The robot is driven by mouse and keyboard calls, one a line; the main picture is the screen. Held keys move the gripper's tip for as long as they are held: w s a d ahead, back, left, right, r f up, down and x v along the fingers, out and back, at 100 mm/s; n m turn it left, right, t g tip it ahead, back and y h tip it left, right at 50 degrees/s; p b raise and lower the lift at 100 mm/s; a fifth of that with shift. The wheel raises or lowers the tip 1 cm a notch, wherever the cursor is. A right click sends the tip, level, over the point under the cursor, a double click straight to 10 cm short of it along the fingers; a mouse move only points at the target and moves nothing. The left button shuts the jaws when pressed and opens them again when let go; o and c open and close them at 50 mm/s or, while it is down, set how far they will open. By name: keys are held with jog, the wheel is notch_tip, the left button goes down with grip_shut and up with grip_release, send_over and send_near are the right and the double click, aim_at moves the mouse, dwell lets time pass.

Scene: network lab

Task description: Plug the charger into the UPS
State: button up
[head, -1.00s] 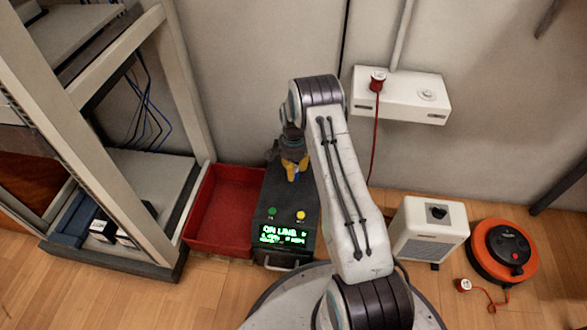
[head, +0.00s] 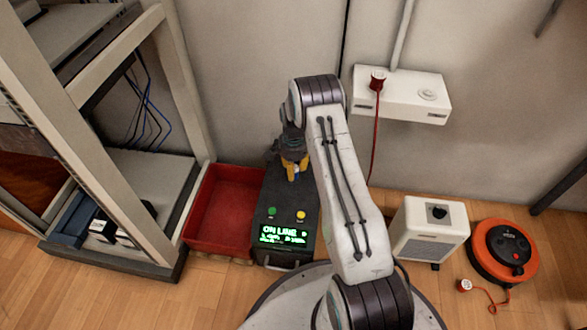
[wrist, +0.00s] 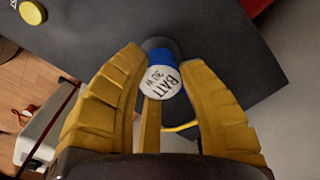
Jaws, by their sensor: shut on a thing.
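The UPS (head: 275,190) is a dark box on the floor with a lit green "ON LINE" display, a green button and a yellow button. Its dark top also fills much of the wrist view (wrist: 235,80). My gripper (head: 294,172) points down over the rear part of the UPS. The charger's far end meets a dark round area at the UPS top. I cannot tell whether it is seated.
A red bin (head: 218,210) stands left of the UPS, beside an equipment rack (head: 115,262). A wall outlet box (head: 405,105) holds a red plug with a cord. A white heater-like box (head: 428,232) and an orange cable reel (head: 478,262) stand on the floor at right.

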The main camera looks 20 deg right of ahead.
jog(key=shift+f+b, duration=0.45)
jog(key=shift+f, duration=0.15)
dwell(0.4)
jog(key=o, duration=1.1)
notch_tip(320, 180, up, 12)
dwell(0.5)
